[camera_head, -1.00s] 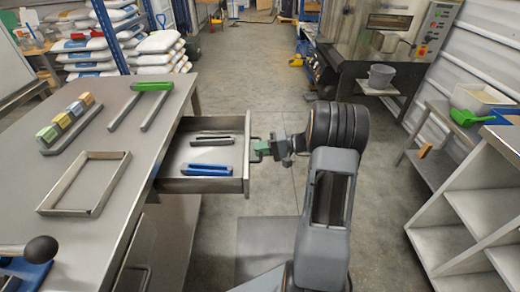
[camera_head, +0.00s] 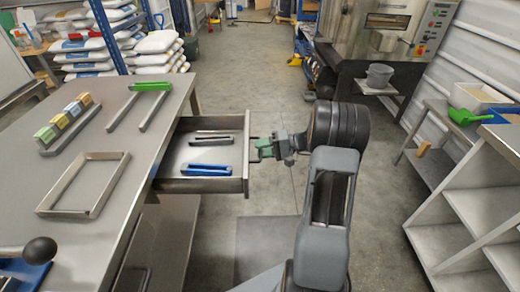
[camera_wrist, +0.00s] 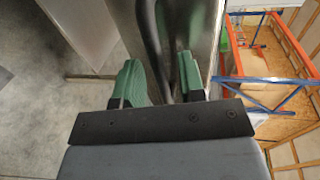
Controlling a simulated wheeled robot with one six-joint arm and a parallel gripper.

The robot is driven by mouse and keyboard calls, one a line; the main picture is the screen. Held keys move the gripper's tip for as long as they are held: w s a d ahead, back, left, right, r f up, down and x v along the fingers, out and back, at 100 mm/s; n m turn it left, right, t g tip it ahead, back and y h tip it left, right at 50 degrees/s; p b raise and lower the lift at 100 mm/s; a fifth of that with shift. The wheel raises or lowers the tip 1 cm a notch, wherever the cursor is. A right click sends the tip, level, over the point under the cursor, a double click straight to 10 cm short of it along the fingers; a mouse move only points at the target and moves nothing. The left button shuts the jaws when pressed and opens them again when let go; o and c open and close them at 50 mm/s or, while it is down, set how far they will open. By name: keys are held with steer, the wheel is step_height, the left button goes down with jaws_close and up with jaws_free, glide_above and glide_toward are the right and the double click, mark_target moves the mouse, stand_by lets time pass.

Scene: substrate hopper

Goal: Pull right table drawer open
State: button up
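The right table drawer (camera_head: 215,186) stands pulled out from the steel table's right side, its tray showing. Its dark handle is on the drawer's front face, and in the wrist view the handle bar (camera_wrist: 150,35) runs down between my fingers. My gripper (camera_head: 264,148) is at the handle, level with the drawer front. In the wrist view its two green fingers (camera_wrist: 164,78) stand apart, one on each side of the bar, with a gap at the right finger. The left finger looks close to the bar; contact is unclear.
A blue tool (camera_head: 210,169) and a dark tool (camera_head: 212,138) lie in the drawer. The steel table (camera_head: 115,165) carries a metal frame, colored blocks and a green-handled piece. A grey shelf (camera_head: 470,205) stands right. The floor between is largely clear.

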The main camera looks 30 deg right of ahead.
steer(key=p+v, duration=0.1)
steer(key=v, duration=1.2)
steer(key=shift+a, duration=0.1)
step_height(320, 180, down, 5)
steer(key=s+m+g+h, duration=0.1)
steer(key=s+m+h, duration=0.1)
steer(key=m, duration=0.1)
steer(key=s+a+r+g+h+p, duration=0.3)
steer(key=s+a+g+h+p, duration=0.1)
steer(key=s+a+h, duration=0.15)
steer(key=s+a+r+n+t+h+p, duration=0.1)
steer(key=s+a+r+n+h+p, duration=0.2)
steer(key=a+r+p, duration=0.4)
steer(key=s+a+r+n+t+h+p, duration=0.1)
steer(key=s+a+r+n+h+p, duration=0.2)
steer(key=r, duration=1.5)
steer(key=a+n+h+p, duration=0.1)
steer(key=a+n+p, duration=0.1)
steer(key=a+p, duration=0.2)
steer(key=shift+s+a+r+p, duration=0.25)
steer(key=shift+a+p, duration=0.15)
steer(key=shift+a, duration=1.35)
steer(key=shift+f, duration=0.1)
